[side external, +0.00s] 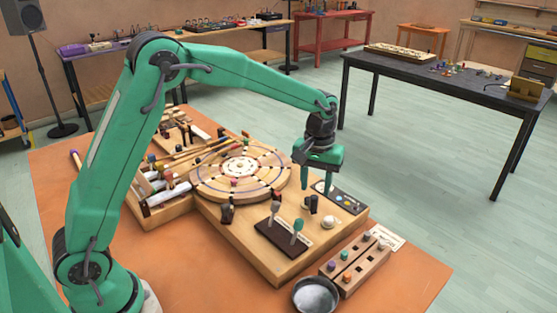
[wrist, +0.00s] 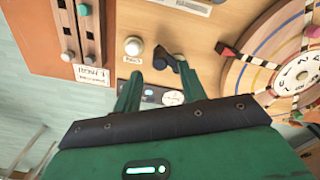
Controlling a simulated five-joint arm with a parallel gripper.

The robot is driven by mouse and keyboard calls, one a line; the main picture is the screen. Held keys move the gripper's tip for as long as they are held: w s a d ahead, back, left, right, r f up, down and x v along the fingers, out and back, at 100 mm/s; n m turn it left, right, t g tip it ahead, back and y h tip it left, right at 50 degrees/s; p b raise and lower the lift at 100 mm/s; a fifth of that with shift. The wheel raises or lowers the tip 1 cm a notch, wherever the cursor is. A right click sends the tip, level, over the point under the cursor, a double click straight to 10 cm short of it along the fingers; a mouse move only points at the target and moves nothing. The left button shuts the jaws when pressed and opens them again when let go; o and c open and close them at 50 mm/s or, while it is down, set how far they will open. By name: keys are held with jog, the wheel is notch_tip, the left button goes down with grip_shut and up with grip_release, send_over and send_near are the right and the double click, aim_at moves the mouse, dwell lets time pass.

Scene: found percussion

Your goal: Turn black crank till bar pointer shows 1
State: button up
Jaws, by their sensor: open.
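A black crank (side external: 311,204) stands on the wooden board below my gripper (side external: 316,189). In the wrist view the crank (wrist: 165,58) shows just past my fingertips (wrist: 157,70), closer to the right finger. My gripper is open, points down and holds nothing. A dark panel (side external: 347,198) with small round dials lies beside the crank; in the wrist view it (wrist: 150,95) is seen between the fingers, partly hidden by them. A round disc (side external: 240,170) has a white numbered centre (wrist: 300,73). I cannot tell which mark is the bar pointer or what it shows.
A white dome knob (side external: 328,222) stands near the crank. Two levers (side external: 297,230) rise from a dark plate in front. Another black fitting (side external: 228,210) stands left of them. A wooden knob block (side external: 355,263) and a dark bowl (side external: 315,295) sit at the front right.

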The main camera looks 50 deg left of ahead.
aim_at(314, 196)
jog(key=shift+r, duration=1.45)
jog(key=shift+m, duration=0.3)
jog(key=m, duration=0.6)
jog(key=shift+m, duration=0.3)
jog(key=m, duration=0.6)
jog(key=shift+s+f, duration=0.1)
jog(key=shift+f, duration=0.1)
jog(key=shift+f, duration=3.8)
jog(key=shift+c, duration=0.3)
grip_shut()
